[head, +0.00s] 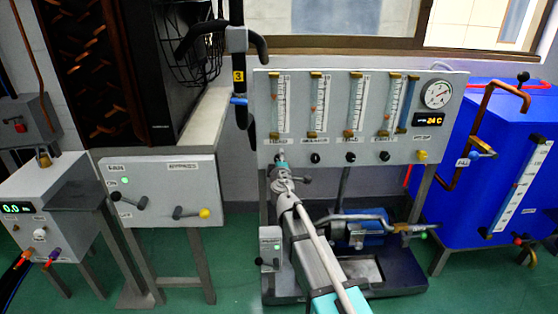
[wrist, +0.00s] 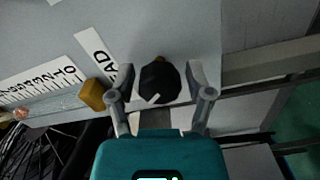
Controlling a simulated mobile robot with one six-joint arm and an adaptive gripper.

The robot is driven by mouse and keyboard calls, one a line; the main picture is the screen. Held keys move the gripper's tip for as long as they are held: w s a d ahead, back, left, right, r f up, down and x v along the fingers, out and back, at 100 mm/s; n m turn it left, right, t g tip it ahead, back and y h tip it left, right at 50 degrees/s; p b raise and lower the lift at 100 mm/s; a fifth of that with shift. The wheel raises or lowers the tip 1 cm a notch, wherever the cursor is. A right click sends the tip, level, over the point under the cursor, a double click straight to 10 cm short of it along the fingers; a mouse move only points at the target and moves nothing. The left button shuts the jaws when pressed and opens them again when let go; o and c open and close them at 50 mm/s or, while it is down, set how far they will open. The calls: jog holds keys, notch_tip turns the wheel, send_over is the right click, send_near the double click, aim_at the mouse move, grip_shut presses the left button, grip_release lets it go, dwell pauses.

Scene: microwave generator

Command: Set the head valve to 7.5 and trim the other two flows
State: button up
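The grey flow panel (head: 440,128) carries several upright flow tubes with printed scales. The leftmost tube (head: 280,103) stands above the HEAD label. My gripper (head: 281,162) is at the panel below that tube and hides the head valve in the head view. In the wrist view, the black head valve knob (wrist: 160,82), with a white pointer mark, sits between the two fingers of my gripper (wrist: 160,76). The fingers are apart, with narrow gaps beside the knob. An orange float (wrist: 21,113) shows by the scale, its reading unclear. Other black knobs (head: 315,158) (head: 350,157) (head: 385,156) line the panel's lower edge.
A round gauge (head: 437,94) and a small display (head: 430,120) are at the panel's right. A blue pump (head: 362,234) stands below. A blue tank (head: 475,205) is to the right. A lever box (head: 160,180) stands to the left, near a black hanging handle (head: 241,75).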

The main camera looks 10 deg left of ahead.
dwell(0.4)
jog(key=shift+v, duration=6.05)
jog(key=d+f+m+g+h+p, duration=0.1)
jog(key=d+f+m+g+h, duration=0.2)
jog(key=d, duration=0.5)
jog(key=s+d+f+m+g+h+p, duration=0.1)
jog(key=d+m+g+h, duration=0.1)
jog(key=d+m+h, duration=0.5)
jog(key=d+f+m+g+p, duration=0.1)
jog(key=d+f+m+g, duration=0.15)
jog(key=d, duration=0.75)
jog(key=s+d+f+m+g+y+p, duration=0.25)
jog(key=s+d+g, duration=0.2)
jog(key=s, duration=0.35)
jog(key=s+d+f+m+g+y+p, duration=0.1)
jog(key=s+d+f+m+g+y, duration=0.2)
jog(key=s+g, duration=0.35)
jog(key=shift+t+h, duration=0.25)
jog(key=shift+t, duration=0.3)
jog(key=r+p, duration=1.2)
jog(key=s+r+p, duration=0.1)
jog(key=r+p, duration=2.4)
jog(key=shift+s+d+r+p, duration=0.2)
jog(key=shift+d+r+p, duration=0.05)
jog(key=shift+r+p, duration=0.05)
